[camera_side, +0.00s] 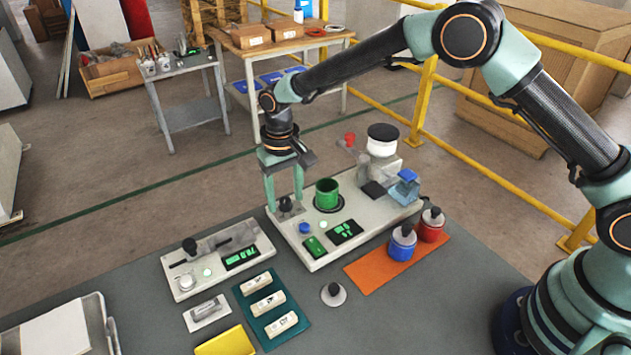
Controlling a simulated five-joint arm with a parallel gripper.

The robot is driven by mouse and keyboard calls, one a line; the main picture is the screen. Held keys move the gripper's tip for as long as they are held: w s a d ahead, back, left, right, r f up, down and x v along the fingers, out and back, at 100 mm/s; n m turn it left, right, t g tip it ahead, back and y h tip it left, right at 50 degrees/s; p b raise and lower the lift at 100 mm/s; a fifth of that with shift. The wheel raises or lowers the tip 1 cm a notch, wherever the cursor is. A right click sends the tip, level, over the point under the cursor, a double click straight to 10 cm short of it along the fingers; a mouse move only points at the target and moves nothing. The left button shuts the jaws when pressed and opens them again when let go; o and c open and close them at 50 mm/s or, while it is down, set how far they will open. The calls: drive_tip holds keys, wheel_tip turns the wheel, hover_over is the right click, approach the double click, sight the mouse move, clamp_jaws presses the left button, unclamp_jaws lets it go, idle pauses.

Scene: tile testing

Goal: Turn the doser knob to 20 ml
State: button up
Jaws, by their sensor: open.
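A white bench unit (318,262) carries a small black knob (285,203) at its back left corner. It also carries a green cup (327,194) on a dark ring, a blue button (305,228) and a dark display (344,232) with green characters. The characters are too small to read. I cannot tell for sure which part is the doser knob; the black knob is at my fingers. My gripper (286,202) points down and is open. Its two pale green fingers stand at either side of the black knob. I cannot tell whether they touch it.
A second white unit (212,278) with a display is at front left. A teal mat (262,325) holds three pale blocks. A blue bottle (402,243) and a red bottle (431,226) stand on an orange mat (375,277). A small black-knobbed weight (333,294) stands between the mats.

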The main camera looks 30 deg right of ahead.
clamp_jaws()
drive_tip(key=n, duration=0.4)
drive_tip(key=shift+n, duration=0.3)
drive_tip(key=n, duration=0.4)
drive_tip(key=shift+r, duration=0.1)
idle(0.5)
unclamp_jaws()
